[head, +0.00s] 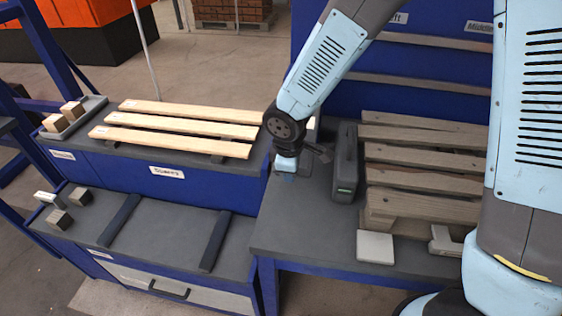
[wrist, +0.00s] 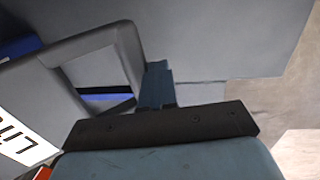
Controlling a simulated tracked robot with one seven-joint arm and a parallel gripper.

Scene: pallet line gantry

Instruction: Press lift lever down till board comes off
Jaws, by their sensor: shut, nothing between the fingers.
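A worn pallet with several grey-brown slats (head: 425,152) stands on the right bench in the head view. A dark grey upright housing (head: 345,165) with a small green light stands at its left edge. My gripper (head: 286,170) points down at the bench left of this housing, and my wrist partly covers the spot. In the wrist view my shut, empty fingers (wrist: 157,85) are beside a grey block (wrist: 85,80) with a recess and a white label (wrist: 25,145), partly cut off. A small dark bar (head: 320,152) shows beside my wrist; I cannot tell whether it is the lift lever.
Three pale boards (head: 180,118) lie on the left blue bench. Wooden blocks (head: 72,112) sit in a tray (head: 88,118) beside them. A white square pad (head: 376,246) lies at the right bench's front. My arm hides part of the pallet's right side.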

